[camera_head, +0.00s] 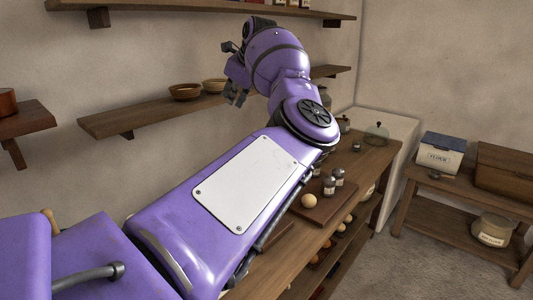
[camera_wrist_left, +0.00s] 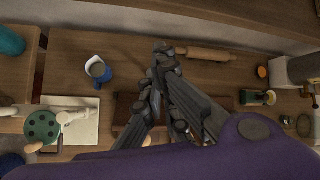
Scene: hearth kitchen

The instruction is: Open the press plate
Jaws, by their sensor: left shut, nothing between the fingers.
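My left gripper (camera_head: 238,96) is raised above the counter, in front of the wall shelf. In the left wrist view its dark fingers (camera_wrist_left: 160,50) are together at the tips, with nothing between them. In the head view my left arm hides much of the counter, and no press plate is recognisable. My right gripper is not in view.
The counter (camera_head: 375,165) carries a board (camera_head: 325,207) with a pale ball (camera_head: 309,200) and two small shakers. A wall shelf (camera_head: 150,118) holds two bowls.

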